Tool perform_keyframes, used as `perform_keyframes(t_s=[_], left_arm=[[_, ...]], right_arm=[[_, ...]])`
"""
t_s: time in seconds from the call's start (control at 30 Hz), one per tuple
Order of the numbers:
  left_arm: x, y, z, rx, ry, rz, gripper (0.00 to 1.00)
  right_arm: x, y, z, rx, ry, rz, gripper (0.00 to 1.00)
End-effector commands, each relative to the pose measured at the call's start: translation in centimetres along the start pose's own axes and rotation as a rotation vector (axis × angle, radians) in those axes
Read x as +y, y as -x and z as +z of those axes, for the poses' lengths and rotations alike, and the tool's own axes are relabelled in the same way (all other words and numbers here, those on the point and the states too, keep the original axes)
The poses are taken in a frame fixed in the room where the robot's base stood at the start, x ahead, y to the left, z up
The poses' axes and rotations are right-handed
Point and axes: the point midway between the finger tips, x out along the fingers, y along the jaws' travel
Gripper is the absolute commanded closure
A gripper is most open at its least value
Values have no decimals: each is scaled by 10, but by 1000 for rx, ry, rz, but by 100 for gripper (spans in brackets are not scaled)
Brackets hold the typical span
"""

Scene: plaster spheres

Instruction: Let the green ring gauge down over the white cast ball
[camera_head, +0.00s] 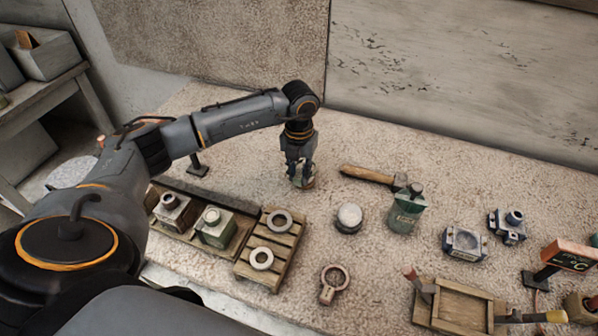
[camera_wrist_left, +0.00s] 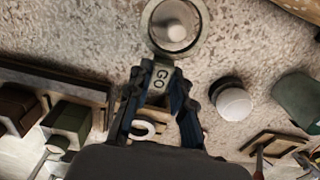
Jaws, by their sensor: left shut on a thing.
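My left gripper (camera_head: 299,180) points down over the back middle of the table, its fingers shut on the handle of the ring gauge. In the left wrist view the gripper (camera_wrist_left: 160,80) holds this handle, marked "GO" (camera_wrist_left: 159,79). The gauge's greyish-green ring (camera_wrist_left: 149,22) extends beyond the fingertips. A pale ball (camera_wrist_left: 177,32) shows inside the ring outline; I cannot tell whether the ring is above it or around it. In the head view the gripper mostly hides both. Another white ball (camera_head: 348,217) on a dark base stands front right of the gripper, also in the wrist view (camera_wrist_left: 235,103).
A pallet (camera_head: 253,241) with two pale rings and a rack with blocks (camera_head: 214,228) lie in front. A brown handled ring (camera_head: 331,284) and wooden tray (camera_head: 462,307) lie nearer. Sandy surface behind is clear.

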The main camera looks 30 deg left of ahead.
Motion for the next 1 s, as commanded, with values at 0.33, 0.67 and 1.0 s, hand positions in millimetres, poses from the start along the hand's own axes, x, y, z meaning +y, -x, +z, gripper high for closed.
perform_keyframes(t_s=[0.33,0.67,1.0], left_arm=[[0,-8,0,0,0,0,100],[0,-14,0,0,0,0,100],[0,-21,0,0,0,0,100]], right_arm=[[0,-6,0,0,0,0,60],[1,-11,1,0,0,1,60],[2,-16,2,0,1,3,60]])
